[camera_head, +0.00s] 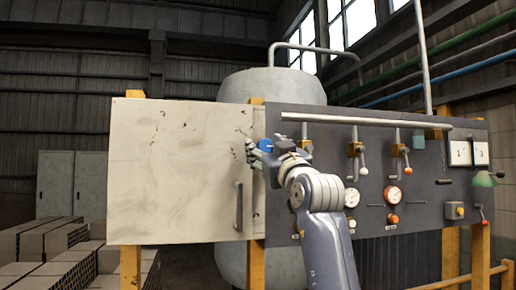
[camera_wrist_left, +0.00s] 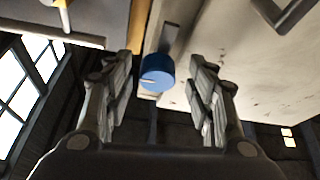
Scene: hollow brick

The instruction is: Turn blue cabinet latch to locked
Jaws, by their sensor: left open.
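The blue latch knob (camera_head: 265,145) sits on the right edge of the cream cabinet door (camera_head: 180,170), above its handle. In the left wrist view the blue knob (camera_wrist_left: 157,72) shows between the two fingers, with a grey plate behind it. My left gripper (camera_head: 257,153) is open at the latch and partly covers it in the head view. In the left wrist view my left gripper (camera_wrist_left: 159,85) has gaps on both sides of the knob, so no grip shows. My right gripper is not in view.
A dark panel (camera_head: 420,190) with gauges, levers and a lamp stands right of the cabinet. A dark door handle (camera_head: 239,207) sticks out below the latch. Hollow bricks (camera_head: 45,240) are stacked at lower left.

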